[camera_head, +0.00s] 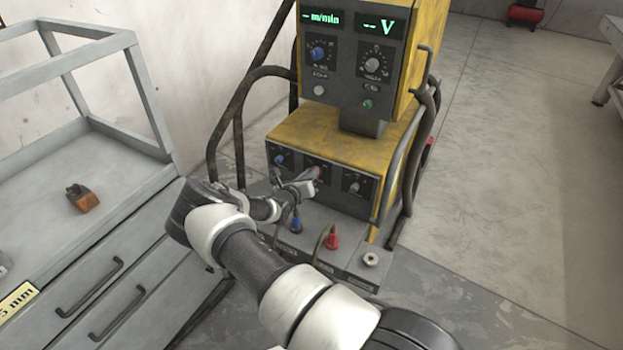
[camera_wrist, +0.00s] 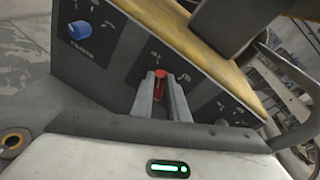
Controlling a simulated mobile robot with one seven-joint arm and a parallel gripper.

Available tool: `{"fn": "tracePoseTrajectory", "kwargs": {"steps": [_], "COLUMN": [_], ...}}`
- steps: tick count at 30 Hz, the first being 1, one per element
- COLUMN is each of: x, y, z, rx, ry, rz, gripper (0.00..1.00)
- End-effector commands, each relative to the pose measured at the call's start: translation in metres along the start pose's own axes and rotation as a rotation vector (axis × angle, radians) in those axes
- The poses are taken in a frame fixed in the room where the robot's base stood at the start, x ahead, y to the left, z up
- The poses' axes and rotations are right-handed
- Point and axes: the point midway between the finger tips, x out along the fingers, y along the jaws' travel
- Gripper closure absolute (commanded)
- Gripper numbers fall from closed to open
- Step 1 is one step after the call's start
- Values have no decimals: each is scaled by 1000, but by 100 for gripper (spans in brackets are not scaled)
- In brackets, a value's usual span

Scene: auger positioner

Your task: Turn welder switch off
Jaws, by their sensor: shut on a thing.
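The yellow and dark grey welder (camera_head: 340,135) stands against the wall in the head view. Its lower front panel has a red switch (camera_wrist: 160,86) in the middle, between a blue knob (camera_wrist: 80,30) and another knob at the right. My gripper (camera_wrist: 160,82) is at the panel, with its two fingers shut on the red switch, one on each side. In the head view my gripper (camera_head: 312,176) partly covers the red switch (camera_head: 316,172). The switch's exact angle against its marks is hard to read.
A blue plug (camera_head: 296,223) and a red plug (camera_head: 332,238) with cables stand on the welder's low front ledge, below my gripper. Thick cables hang at both sides. A grey drawer cabinet (camera_head: 120,250) with an orange-brown object (camera_head: 84,199) on top is at the left.

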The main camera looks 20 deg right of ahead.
Motion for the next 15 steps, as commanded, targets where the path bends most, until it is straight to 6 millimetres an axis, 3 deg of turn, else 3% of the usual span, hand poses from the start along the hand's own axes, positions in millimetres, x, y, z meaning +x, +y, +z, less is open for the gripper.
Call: {"fn": "tracePoseTrajectory", "kwargs": {"steps": [15], "x": [1], "y": [7], "z": [-2], "rx": [-303], "ry": [62], "rz": [-57], "gripper": [100]}}
